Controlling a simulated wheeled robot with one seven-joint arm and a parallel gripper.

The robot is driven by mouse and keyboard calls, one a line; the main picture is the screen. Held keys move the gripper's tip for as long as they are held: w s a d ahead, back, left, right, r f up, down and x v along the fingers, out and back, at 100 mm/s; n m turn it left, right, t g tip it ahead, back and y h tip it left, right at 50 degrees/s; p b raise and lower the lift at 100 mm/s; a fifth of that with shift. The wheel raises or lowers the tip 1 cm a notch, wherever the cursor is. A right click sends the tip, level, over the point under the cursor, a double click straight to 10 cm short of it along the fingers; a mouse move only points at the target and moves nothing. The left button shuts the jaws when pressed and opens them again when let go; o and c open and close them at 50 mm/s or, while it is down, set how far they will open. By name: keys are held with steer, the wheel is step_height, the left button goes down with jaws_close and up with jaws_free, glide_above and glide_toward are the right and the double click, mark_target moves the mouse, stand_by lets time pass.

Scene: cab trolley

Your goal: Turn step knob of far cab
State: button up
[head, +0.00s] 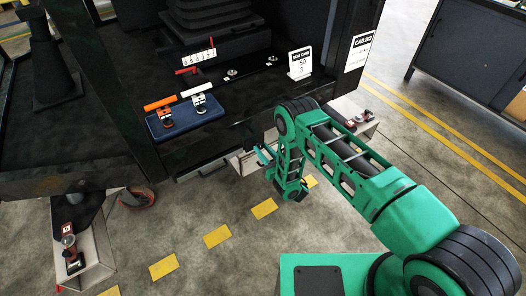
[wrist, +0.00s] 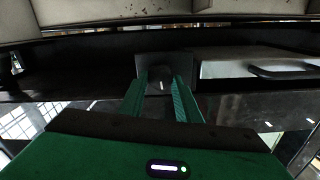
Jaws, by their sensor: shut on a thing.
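A dark round knob (wrist: 158,86) with a pale pointer mark sits on a dark square plate (wrist: 187,66) in the wrist view. The pointer stands close to upright in that picture. My gripper (wrist: 160,82) has one green finger on each side of the knob and is shut on it. In the head view my gripper (head: 262,156) is low in front of the dark cab (head: 190,143), at its lower edge near a pale step (head: 238,163). The knob cannot be made out in the head view.
A blue tray (head: 185,125) with small clamps lies on the cab floor, with a white sign (head: 300,63) to its right. Another step with a red-handled part (head: 68,243) is at lower left. A dark cabinet (head: 465,50) stands at right. Floor with yellow marks is clear.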

steer(key=n, duration=0.8)
steer(key=shift+s+f, duration=0.1)
steer(key=n, duration=0.7)
steer(key=shift+s+a+f, duration=0.15)
steer(key=n, duration=1.2)
steer(key=shift+f, duration=0.3)
steer(key=shift+n, duration=0.4)
steer(key=o, duration=1)
steer(key=shift+c, duration=0.2)
steer(key=shift+o, duration=0.5)
steer(key=shift+r, duration=0.1)
